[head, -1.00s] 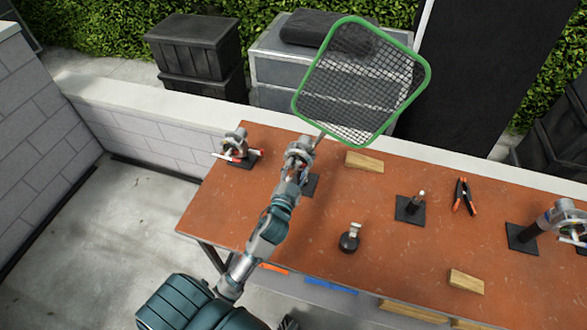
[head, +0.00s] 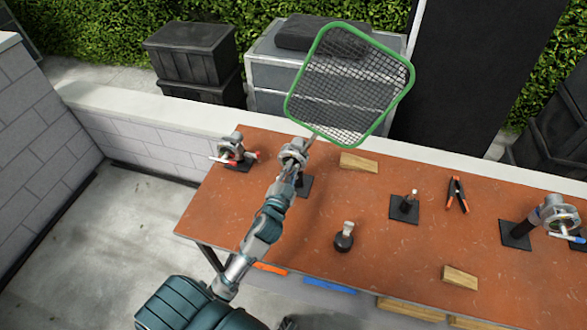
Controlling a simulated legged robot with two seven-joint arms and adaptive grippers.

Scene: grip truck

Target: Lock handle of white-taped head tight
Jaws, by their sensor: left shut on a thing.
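The middle grip head (head: 293,150), silver and round, stands at the table's back edge over a black base plate (head: 305,188). A green-rimmed mesh screen (head: 352,85) rises tilted from it on a thin rod. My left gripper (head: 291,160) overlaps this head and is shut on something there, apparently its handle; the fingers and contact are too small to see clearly. White tape cannot be made out on it. My right gripper is not in view.
A red-marked head (head: 233,148) stands at the table's left and a blue-marked one (head: 553,216) at the right. An orange-tipped clamp (head: 457,195), wooden blocks (head: 358,163) and short dark stands (head: 344,238) lie on the brown table (head: 400,260). A wall runs behind.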

